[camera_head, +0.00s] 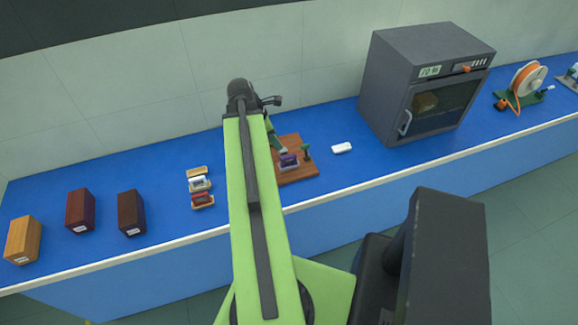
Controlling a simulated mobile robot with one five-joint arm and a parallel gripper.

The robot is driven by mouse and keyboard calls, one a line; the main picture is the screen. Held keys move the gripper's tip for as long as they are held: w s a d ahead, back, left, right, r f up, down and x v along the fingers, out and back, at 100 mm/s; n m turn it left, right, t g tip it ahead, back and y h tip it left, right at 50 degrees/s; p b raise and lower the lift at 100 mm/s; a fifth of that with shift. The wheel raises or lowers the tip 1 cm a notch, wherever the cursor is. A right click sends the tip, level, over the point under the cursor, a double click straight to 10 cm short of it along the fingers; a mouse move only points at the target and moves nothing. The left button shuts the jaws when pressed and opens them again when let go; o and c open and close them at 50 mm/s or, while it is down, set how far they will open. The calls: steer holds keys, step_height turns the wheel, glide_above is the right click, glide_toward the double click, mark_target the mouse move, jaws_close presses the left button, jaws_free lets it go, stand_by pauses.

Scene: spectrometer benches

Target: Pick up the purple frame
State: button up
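The purple frame (288,160) is small and sits on a brown wooden board (297,178) on the blue bench, just right of my arm. Dark green fixture parts (306,151) stand beside it on the board. My green arm reaches forward over the bench and covers the board's left part. The dark far end of my arm (241,92) is up and left of the purple frame in the picture, apart from it. The fingers of my gripper cannot be made out, so its opening is not shown.
Left of my arm are small frames in white, red and tan (201,184), then three wooden blocks (131,212). A white piece (341,148) lies right of the board. A grey oven (421,85) and an orange spool (527,79) stand farther right.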

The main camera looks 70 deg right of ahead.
mark_target(288, 156)
steer(key=b+x, duration=1)
steer(key=x, duration=0.3)
steer(key=shift+d, duration=0.1)
steer(key=shift+r, duration=0.15)
jaws_close()
